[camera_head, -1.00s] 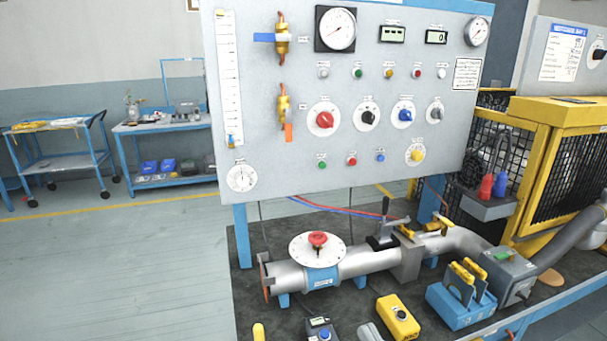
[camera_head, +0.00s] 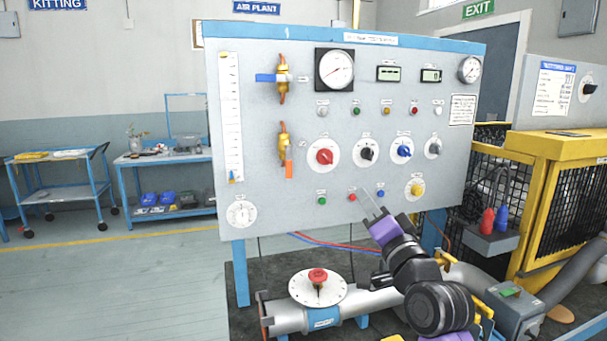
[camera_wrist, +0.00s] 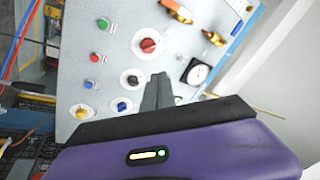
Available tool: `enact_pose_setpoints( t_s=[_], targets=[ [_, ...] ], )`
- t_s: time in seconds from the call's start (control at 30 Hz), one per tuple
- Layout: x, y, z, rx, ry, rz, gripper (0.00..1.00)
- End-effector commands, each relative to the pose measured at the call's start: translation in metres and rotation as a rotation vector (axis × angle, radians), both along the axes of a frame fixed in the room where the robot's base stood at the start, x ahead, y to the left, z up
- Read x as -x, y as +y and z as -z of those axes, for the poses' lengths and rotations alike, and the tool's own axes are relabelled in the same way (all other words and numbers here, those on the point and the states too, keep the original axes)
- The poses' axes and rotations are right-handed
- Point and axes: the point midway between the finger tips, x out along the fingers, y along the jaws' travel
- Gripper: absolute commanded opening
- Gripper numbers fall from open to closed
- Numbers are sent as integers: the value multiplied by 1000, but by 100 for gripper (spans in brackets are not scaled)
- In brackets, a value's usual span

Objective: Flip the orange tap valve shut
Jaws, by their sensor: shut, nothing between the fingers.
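The orange tap valve is the lower brass valve (camera_head: 284,146) on the left part of the panel. Its orange handle (camera_head: 289,170) points straight down, roughly in line with the copper pipe. The valve also shows at the top edge of the wrist view, with its orange handle (camera_wrist: 180,13) partly in frame. My gripper (camera_head: 367,204) is shut and empty, in front of the panel's lower middle near the red and blue buttons. It is right of and below the orange handle, apart from it. Its closed fingers (camera_wrist: 158,92) show in the wrist view.
An upper valve with a blue handle (camera_head: 268,78) sits above, its handle level. A pipe with a red-knobbed dial (camera_head: 317,287) stands below. Yellow fencing (camera_head: 540,195) is at right.

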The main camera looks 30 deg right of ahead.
Motion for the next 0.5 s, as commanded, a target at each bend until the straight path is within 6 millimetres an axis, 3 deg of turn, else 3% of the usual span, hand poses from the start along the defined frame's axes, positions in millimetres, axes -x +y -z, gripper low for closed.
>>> enact_pose_setpoints(
  t_s=[0.1, 0.3, 0.37, 0.5],
  targets=[
    [-17, -14, -36, -99, -22, -56, 0],
    [-42, -22, -73, -307, -4, -186, 0],
    [-50, -19, -75, -391, 25, -234, 0],
    [-64, -6, -42, -583, 128, -316, 0]
  ],
)
